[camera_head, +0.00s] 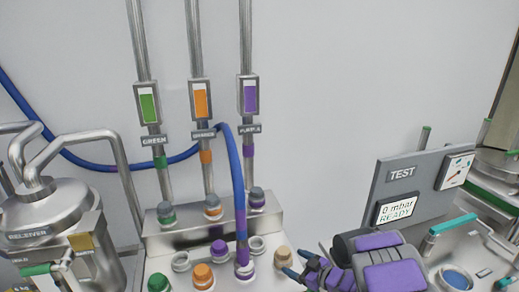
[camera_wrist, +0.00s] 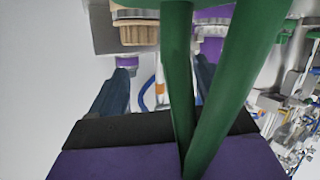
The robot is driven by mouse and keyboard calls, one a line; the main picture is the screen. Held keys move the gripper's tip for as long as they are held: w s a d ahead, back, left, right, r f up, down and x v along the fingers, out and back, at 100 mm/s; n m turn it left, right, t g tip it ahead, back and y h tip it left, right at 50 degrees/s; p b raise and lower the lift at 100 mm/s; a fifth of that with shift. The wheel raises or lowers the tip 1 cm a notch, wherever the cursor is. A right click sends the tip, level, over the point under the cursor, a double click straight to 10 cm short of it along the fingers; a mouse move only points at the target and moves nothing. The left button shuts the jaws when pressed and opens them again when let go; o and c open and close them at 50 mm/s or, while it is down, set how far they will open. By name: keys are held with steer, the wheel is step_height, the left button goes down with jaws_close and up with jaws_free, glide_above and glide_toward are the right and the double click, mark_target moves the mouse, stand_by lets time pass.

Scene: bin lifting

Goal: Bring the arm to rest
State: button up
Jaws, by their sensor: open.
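My gripper (camera_head: 303,258) is at the lower middle of the head view, with a purple and black body and dark blue fingers. Its fingers are apart, pointing left toward a tan cap (camera_head: 283,258) on the bench. I cannot tell whether they touch it. In the wrist view, the gripper (camera_wrist: 163,72) shows two spread blue fingers with no object clearly held between them. Two green bars (camera_wrist: 178,75) cross close in front of the wrist camera and hide part of the space between the fingers.
A blue hose (camera_head: 236,165) ends at a purple-marked fitting on the bench. Orange (camera_head: 203,276) and purple (camera_head: 219,250) caps stand nearby. A steel receiver (camera_head: 50,215) is at left. A TEST panel (camera_head: 410,185) reading "0 mbar READY" and a teal handle (camera_head: 453,224) are at right.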

steer(key=w+d+r+m+h, duration=0.2)
steer(key=d+r+h, duration=0.35)
steer(key=d, duration=0.25)
steer(key=s+d+r+m+g+h, duration=0.3)
steer(key=s+d+r+m+h, duration=0.3)
steer(key=s+d+r+h, duration=0.4)
steer(key=s+a+r+m+g+y, duration=0.1)
steer(key=s+a+g, duration=0.2)
steer(key=s, duration=0.9)
steer(key=s+a+r+m+g+y, duration=0.1)
steer(key=s+a+g+y, duration=0.1)
steer(key=s+a, duration=0.6)
steer(key=s+a+r+g+y, duration=0.2)
steer(key=s+a+g, duration=0.2)
steer(key=s, duration=1.3)
steer(key=shift+s+a+m, duration=0.3)
steer(key=shift+a+m, duration=0.1)
steer(key=shift+a, duration=0.7)
steer(key=shift+y, duration=0.25)
steer(key=shift+c, duration=0.2)
